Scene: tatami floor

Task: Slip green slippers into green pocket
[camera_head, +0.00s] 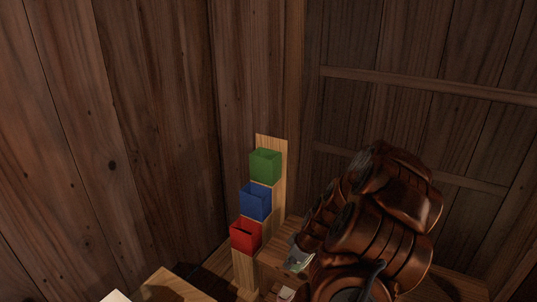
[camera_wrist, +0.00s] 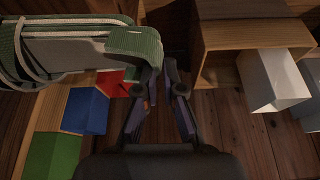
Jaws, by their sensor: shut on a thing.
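The green pocket (camera_head: 265,166) is the top one of a stack on an upright wooden board. Below it are the blue pocket (camera_head: 255,202) and the red pocket (camera_head: 245,236). In the wrist view the green pocket (camera_wrist: 52,155) is at lower left. The green slippers (camera_wrist: 135,45), with grey soles and pale cords, fill the upper left of that view, above and apart from the pockets. My gripper (camera_wrist: 160,72) is shut on their right end. In the head view my arm hides most of the gripper; part of the slippers (camera_head: 300,256) shows beside it.
A wooden box (camera_wrist: 207,35) with a pale item (camera_wrist: 275,80) in its opening stands at right in the wrist view. Dark plank walls (camera_head: 120,100) enclose the corner behind the pockets. The space in front of the green pocket looks clear.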

